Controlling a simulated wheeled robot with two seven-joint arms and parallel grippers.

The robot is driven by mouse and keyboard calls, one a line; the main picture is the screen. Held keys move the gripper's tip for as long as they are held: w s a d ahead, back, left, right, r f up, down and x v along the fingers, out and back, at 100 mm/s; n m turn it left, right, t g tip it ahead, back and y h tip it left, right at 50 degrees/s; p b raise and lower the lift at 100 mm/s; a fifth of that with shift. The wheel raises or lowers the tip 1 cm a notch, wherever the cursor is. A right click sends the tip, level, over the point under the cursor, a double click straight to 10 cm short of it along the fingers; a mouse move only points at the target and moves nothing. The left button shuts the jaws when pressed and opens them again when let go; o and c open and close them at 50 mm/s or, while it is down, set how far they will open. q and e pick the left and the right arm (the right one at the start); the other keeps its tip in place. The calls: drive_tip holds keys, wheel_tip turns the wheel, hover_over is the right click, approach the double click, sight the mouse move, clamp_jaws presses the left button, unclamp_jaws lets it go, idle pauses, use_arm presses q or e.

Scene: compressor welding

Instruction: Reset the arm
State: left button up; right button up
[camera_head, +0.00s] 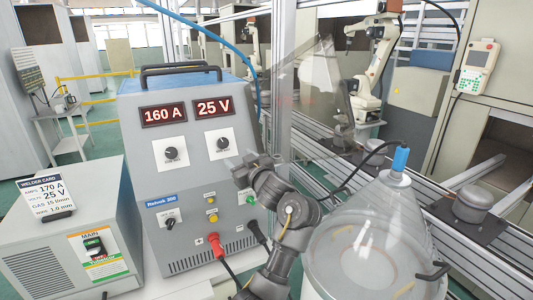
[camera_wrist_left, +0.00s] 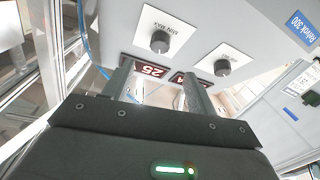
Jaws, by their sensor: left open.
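My left arm (camera_head: 297,215) rises from the bottom middle in the head view. Its dark left gripper (camera_head: 236,165) is in front of the welding power source (camera_head: 140,193), near the right-hand knob (camera_head: 223,143). In the left wrist view the two fingers of this gripper (camera_wrist_left: 160,88) are apart with nothing between them. The panel and two knobs, one of them the left-hand knob (camera_wrist_left: 222,67), show beyond the fingers, upside down. Whether the fingers touch the panel is unclear. The displays read 160 A (camera_head: 163,114) and 25 V (camera_head: 214,107). My right gripper is not in view.
A grey box with a main switch (camera_head: 95,246) stands at the left, bearing a welder card (camera_head: 46,196) that reads 170 A, 25 V. A transparent cone over a round drum (camera_head: 375,238) stands close right of the arm. Red and black cables leave the panel's lower edge.

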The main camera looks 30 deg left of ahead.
use_arm(q)
drive_tip(key=s+d+f+m+t+h, duration=0.1)
drive_tip(key=s+d+f+m+h, duration=0.2)
drive_tip(key=f, duration=0.4)
drive_tip(key=s+d+f+m+t+h, duration=0.1)
drive_tip(key=d+f+m+t+h, duration=0.1)
drive_tip(key=f+m+h, duration=0.35)
drive_tip(key=s+d+f+m+t+h, duration=0.1)
drive_tip(key=s+d+f+h, duration=0.2)
drive_tip(key=f, duration=0.6)
drive_tip(key=s+d+f+m+g+h, duration=0.25)
drive_tip(key=s+f, duration=0.25)
drive_tip(key=s, duration=0.5)
drive_tip(key=s+d+f+m+g+h, duration=0.1)
drive_tip(key=s+d+f+m+g, duration=0.2)
drive_tip(key=s, duration=0.8)
drive_tip(key=s+d+f+m+g+h, duration=0.1)
drive_tip(key=s+d+f+g, duration=0.25)
drive_tip(key=s+f, duration=0.45)
wheel_tip(320, 180, down, 27)
drive_tip(key=s+g+b, duration=0.1)
drive_tip(key=s+b, duration=0.2)
drive_tip(key=b, duration=0.1)
drive_tip(key=s+a+f+g+b, duration=0.1)
drive_tip(key=s+a+f+b, duration=0.2)
drive_tip(key=s+f, duration=1.3)
wheel_tip(320, 180, down, 4)
drive_tip(key=shift+s+a+f+m+g+b, duration=0.2)
drive_tip(key=shift+s+m+g+b, duration=0.1)
drive_tip(key=shift+g, duration=0.1)
